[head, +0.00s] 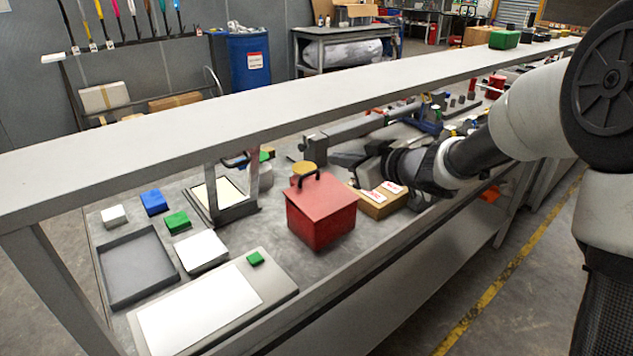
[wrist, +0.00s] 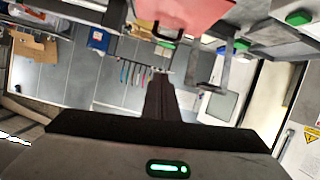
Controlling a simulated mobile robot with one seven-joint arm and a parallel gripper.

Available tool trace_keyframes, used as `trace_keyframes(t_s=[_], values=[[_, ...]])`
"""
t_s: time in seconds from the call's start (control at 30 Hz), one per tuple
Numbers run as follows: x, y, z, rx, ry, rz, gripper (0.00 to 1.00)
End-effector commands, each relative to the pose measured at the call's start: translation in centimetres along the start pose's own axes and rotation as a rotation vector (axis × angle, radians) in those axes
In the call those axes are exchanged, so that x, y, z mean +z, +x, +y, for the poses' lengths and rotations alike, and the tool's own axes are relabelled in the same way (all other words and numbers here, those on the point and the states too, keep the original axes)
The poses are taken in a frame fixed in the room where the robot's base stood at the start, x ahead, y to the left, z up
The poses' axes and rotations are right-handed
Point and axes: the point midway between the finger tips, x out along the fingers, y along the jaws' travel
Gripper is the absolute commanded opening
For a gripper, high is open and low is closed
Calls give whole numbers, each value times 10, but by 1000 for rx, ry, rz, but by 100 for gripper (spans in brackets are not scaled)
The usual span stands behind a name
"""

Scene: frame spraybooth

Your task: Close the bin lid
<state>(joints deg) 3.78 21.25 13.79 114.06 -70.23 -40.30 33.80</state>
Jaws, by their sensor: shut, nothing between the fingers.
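The red bin (head: 322,222) stands on the grey bench shelf. Its red lid (head: 322,190) has a black handle (head: 308,176) on top and looks down on the bin, with no clear gap visible. In the wrist view the red bin (wrist: 187,12) is at the top edge, partly cut off, with its handle (wrist: 165,36) below it. My gripper (head: 337,158) is behind and a little right of the bin, apart from the handle as far as I can tell. In the wrist view my gripper (wrist: 160,76) has its dark fingers together and empty.
A cardboard box (head: 382,203) with labels sits right of the bin, below my wrist. A grey upper shelf (head: 250,108) runs across above the bench. A dark tray (head: 137,265), a white sheet (head: 200,308) and coloured blocks lie to the left.

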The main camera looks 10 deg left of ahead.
Motion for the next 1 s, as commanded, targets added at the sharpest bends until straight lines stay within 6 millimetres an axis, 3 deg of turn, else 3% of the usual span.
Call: trace_keyframes(t_s=[0.1,0.27,0.7,0.8,1.0], values=[[0,3,1,2,106,18,0],[-1,17,0,-1,127,22,0],[-2,107,0,-1,123,20,0],[19,108,-2,1,125,17,0],[34,112,-3,2,123,18,0]])
